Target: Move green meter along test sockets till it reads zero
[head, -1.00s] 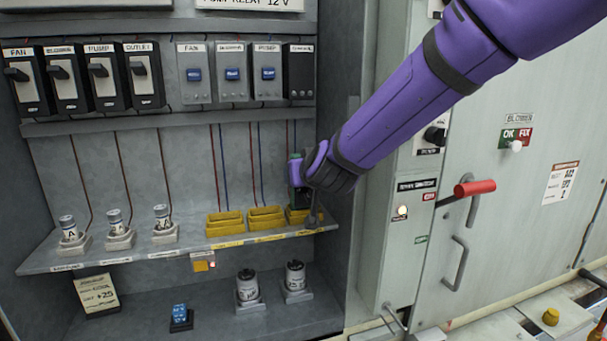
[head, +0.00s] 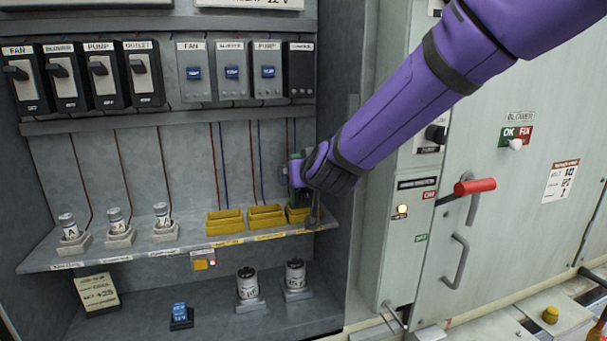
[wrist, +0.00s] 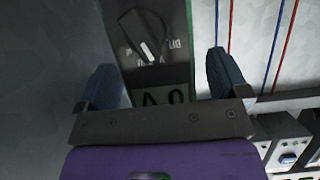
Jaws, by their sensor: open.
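The green meter (head: 296,171) stands at the rightmost yellow test socket (head: 298,214) on the shelf, mostly hidden by my gripper in the head view. The wrist view shows its dark face and green edge (wrist: 189,40) close up and upside down. Its display (wrist: 165,96) appears to read "0 V", with the lower part close to my gripper's bar. My gripper (wrist: 164,78) is open, with one blue finger on each side of the meter. Two more yellow sockets, the left (head: 225,222) and the middle (head: 266,216), stand empty to the left.
Two larger cylinders (head: 247,287) and a blue relay (head: 180,315) sit below. Switches (head: 100,76) and relays (head: 231,73) line the panel above. A red-handled lever (head: 474,187) projects at the right.

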